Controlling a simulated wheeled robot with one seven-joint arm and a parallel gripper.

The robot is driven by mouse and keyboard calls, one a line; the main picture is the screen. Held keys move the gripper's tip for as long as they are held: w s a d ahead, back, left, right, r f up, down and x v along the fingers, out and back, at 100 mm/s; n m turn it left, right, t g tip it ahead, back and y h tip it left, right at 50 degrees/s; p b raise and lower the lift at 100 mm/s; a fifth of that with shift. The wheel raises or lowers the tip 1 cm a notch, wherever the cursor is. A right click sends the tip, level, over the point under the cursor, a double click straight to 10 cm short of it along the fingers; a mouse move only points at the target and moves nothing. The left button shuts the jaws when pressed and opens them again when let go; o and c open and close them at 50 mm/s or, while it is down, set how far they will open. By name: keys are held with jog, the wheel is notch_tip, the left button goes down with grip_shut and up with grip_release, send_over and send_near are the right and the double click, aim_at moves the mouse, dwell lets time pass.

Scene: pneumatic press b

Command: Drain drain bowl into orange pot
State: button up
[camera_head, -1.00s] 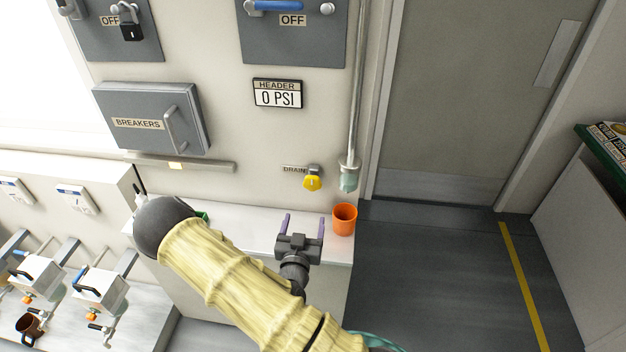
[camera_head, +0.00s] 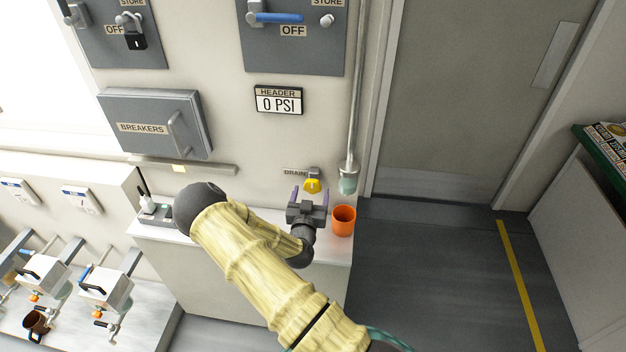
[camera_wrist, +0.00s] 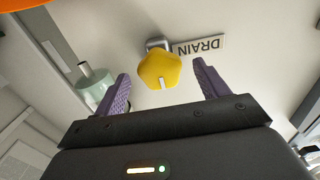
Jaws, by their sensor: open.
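The yellow drain knob (camera_head: 313,186) sits on the wall beside the DRAIN label (camera_head: 295,172). The orange pot (camera_head: 343,220) stands upright on the white counter, below the pale green drain bowl (camera_head: 348,185) at the bottom end of a vertical pipe. My gripper (camera_head: 310,194) is open, its purple fingers pointing at the wall just below the knob. In the wrist view the knob (camera_wrist: 159,70) lies between and beyond the open fingertips, with nothing held. The drain bowl (camera_wrist: 95,85) shows left of the fingers there, and an orange edge of the pot (camera_wrist: 22,4) shows at the top left corner.
The white counter (camera_head: 270,220) has a small grey box (camera_head: 153,213) at its left end. A vertical pipe (camera_head: 356,100) runs down the wall right of the knob. The header gauge (camera_head: 278,100) reads 0 PSI. A breaker box (camera_head: 150,125) juts out at left.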

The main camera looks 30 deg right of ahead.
aim_at(312, 189)
jog(key=p+x, duration=0.1)
jog(key=x, duration=0.4)
jog(key=shift+w+d, duration=0.1)
jog(key=c, duration=1)
